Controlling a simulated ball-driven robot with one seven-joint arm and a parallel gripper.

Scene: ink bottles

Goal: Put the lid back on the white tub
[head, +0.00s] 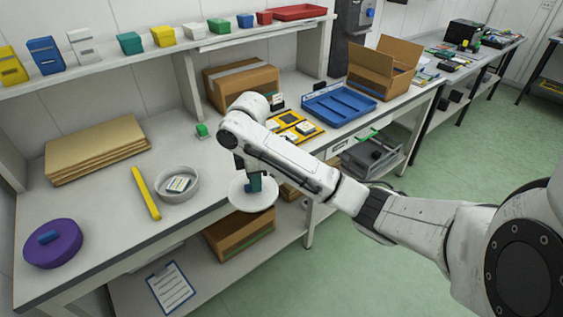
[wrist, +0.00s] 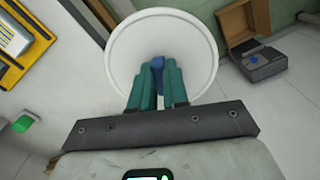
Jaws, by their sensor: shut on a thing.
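The white tub (head: 163,190) stands open on the bench, left of my gripper, with small pale items inside it. The white round lid (head: 267,197) is in my gripper (head: 255,184), off to the right of the tub at the bench's front edge. In the wrist view my gripper's teal fingers (wrist: 158,86) are shut on the lid's blue knob, and the lid (wrist: 197,48) spreads out beyond them. The lid looks roughly level and apart from the tub. A purple round tub (head: 66,254) with a blue knob stands at the front left.
A yellow bar (head: 145,191) lies close left of the white tub. Flat cardboard (head: 95,148) lies behind it. A small green block (head: 202,130) and a yellow tray (head: 311,132) are farther back. A cardboard box (head: 237,240) stands on the lower shelf below the lid.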

